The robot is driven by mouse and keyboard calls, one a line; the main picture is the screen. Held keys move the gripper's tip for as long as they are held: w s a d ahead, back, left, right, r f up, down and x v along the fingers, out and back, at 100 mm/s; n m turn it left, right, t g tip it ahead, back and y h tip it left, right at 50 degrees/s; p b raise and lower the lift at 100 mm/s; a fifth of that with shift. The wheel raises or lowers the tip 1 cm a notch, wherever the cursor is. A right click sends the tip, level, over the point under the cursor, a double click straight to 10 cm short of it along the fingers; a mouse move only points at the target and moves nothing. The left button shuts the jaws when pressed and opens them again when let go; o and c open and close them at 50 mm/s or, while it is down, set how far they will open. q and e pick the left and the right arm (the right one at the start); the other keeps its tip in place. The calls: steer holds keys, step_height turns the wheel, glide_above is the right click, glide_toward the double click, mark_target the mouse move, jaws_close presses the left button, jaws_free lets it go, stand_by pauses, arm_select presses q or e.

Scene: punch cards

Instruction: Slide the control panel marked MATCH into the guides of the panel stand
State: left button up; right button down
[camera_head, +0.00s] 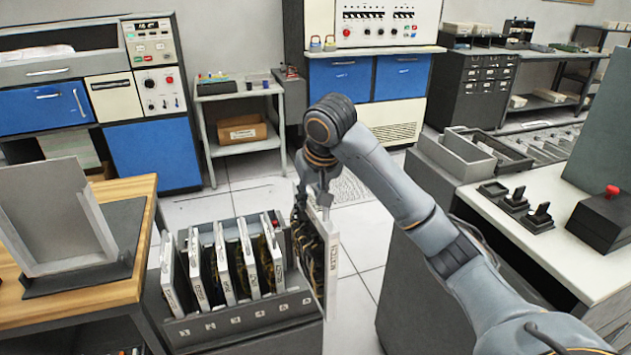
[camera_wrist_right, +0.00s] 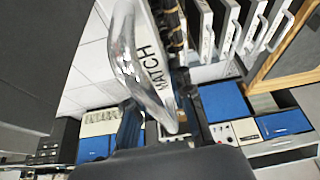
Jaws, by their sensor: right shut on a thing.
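The control panel marked MATCH (camera_head: 333,262) has a white edge face with black lettering and dark wiring on its side. It hangs upright beside the right end of the panel rack, apart from the stand. My right gripper (camera_head: 318,190) is shut on its upper part. In the right wrist view the MATCH panel (camera_wrist_right: 148,60) shows its lettering and a shiny curved handle between my right fingers (camera_wrist_right: 162,125). The panel stand (camera_head: 62,225), a grey upright frame with side guides on a dark base, is on the wooden table at the left. My left gripper is out of view.
A grey rack (camera_head: 240,325) with several white-edged panels stands between the stand and the held panel. The wooden table (camera_head: 140,187) carries the stand. A white counter (camera_head: 540,185) with a black joystick box (camera_head: 605,220) is at the right. Floor is clear behind the rack.

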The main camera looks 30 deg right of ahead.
steer(key=s+a+f+n, duration=0.1)
steer(key=s+a+f, duration=0.6)
steer(key=s+a, duration=0.4)
steer(key=shift+s+a+n+y, duration=0.3)
steer(key=shift+a+n, duration=0.1)
steer(key=shift+a, duration=0.8)
steer(key=shift+f, duration=0.1)
